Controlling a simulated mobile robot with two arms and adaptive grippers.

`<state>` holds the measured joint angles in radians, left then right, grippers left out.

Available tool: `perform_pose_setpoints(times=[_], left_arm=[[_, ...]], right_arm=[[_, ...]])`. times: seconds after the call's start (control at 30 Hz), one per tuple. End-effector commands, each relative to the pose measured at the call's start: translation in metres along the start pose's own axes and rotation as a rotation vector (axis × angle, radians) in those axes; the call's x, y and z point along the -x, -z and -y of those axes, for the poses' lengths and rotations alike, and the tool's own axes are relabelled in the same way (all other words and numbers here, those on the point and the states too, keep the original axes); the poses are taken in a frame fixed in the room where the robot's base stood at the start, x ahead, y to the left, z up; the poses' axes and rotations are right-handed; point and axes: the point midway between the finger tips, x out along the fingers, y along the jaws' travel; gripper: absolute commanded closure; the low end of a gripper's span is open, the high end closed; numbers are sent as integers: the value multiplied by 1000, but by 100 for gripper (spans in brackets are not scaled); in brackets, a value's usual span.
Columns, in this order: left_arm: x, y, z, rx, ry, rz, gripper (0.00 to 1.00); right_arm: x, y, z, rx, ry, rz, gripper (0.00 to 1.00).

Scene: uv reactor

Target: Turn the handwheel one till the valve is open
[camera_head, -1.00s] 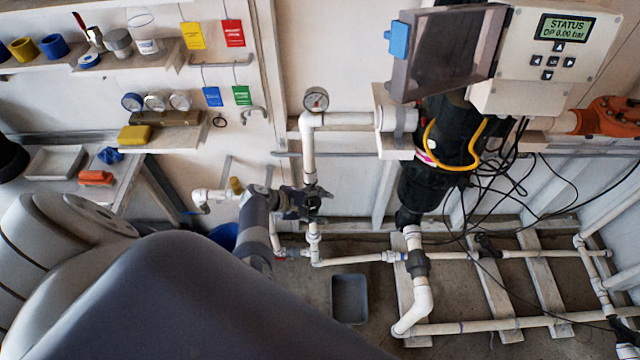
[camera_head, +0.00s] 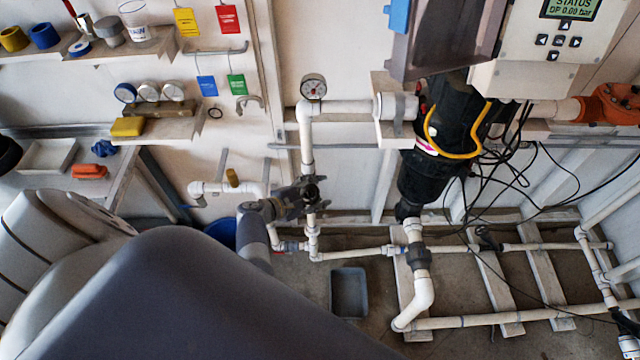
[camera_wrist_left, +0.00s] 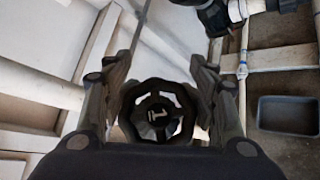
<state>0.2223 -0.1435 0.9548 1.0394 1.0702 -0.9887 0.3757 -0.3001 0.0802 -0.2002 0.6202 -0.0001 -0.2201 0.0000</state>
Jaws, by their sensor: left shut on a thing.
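Handwheel one (camera_wrist_left: 156,116) is a black, lobed wheel marked with a 1 on its hub, seen face-on in the left wrist view. My left gripper (camera_head: 297,198) is closed around it, with one dark finger on each side of the rim. In the head view the wheel is small and dark at the white upright pipe (camera_head: 307,150), and largely merges with the fingers. The valve inside is hidden, so how far it is open cannot be seen. My right gripper is not in view.
A black filter housing (camera_head: 428,175) and a control box (camera_head: 548,50) reading DP 0.00 bar are at the right. A grey tray (camera_head: 348,292) and low white pipes lie on the floor. A shelf (camera_head: 150,130) is at the left.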

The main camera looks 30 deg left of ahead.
Motion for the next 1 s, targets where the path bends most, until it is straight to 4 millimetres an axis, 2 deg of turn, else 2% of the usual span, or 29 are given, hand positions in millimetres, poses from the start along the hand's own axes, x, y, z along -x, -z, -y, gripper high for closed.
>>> perform_pose_setpoints(times=[0.03,0.27,0.3,0.4,0.43,1.0], left_arm=[[2,3,-9,-6,-15,-8,72],[2,4,-9,-7,-14,-8,72],[2,4,-9,-7,-14,-8,46],[2,4,-8,-6,-13,-8,23],[2,3,-8,-6,-12,-8,20],[5,1,-1,-2,-3,-3,20]], right_arm=[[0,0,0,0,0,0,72],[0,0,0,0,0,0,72],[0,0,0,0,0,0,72],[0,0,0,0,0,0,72],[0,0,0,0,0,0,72],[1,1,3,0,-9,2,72]])
